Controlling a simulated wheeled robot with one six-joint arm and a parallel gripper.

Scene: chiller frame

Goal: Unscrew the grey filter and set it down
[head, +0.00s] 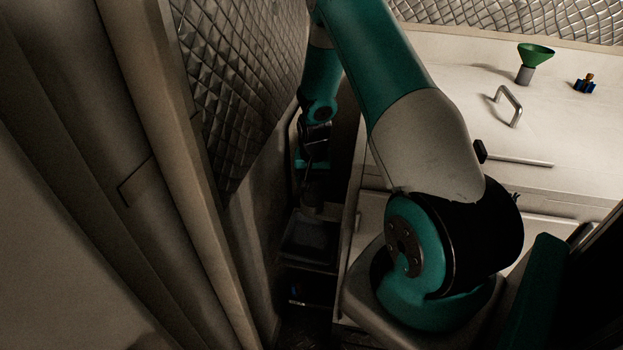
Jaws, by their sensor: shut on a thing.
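My gripper (312,168) is low in the dark gap between the quilted wall and the white cabinet. It points down and is shut on a dark grey cylinder, which looks like the grey filter (313,192). The filter hangs roughly upright under the fingers, above a dark tray (309,246). The light is dim there, and I cannot tell whether the filter's lower end touches anything. The fingertips are hard to make out.
Small items (296,293) lie on a lower shelf. The quilted wall (235,80) is close on the left.

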